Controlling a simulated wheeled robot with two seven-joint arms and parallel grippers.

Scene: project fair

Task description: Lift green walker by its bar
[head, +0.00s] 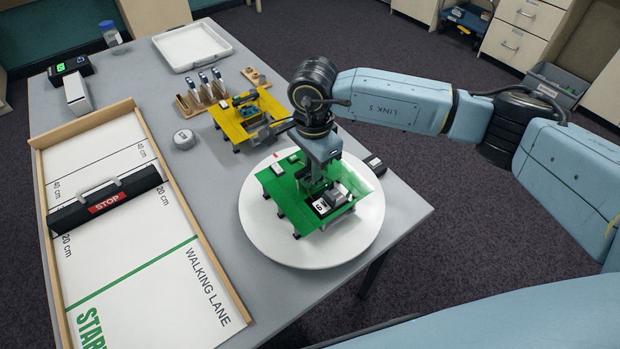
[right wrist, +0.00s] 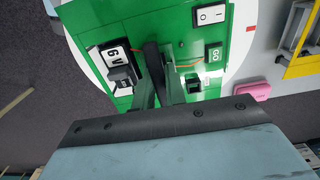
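The green walker (head: 290,197), a flat green plate on short dark legs, stands on a round white disc (head: 262,240). In the right wrist view the green plate (right wrist: 195,22) carries a dark bar (right wrist: 151,58), a 6 V battery block, a white switch and a GO button. My right gripper (head: 318,182) points down over the walker's middle. In the right wrist view its fingers (right wrist: 162,90) are at the dark bar; whether they press on it I cannot tell. The walker appears to rest on the disc. My left gripper is not in view.
A yellow walker (head: 236,126) stands just behind the disc. The walking lane (head: 130,260) with a black STOP bar (head: 105,198) fills the table's left. A grey round puck (head: 184,139), a tool rack (head: 190,103) and a white tray (head: 160,45) stand further back.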

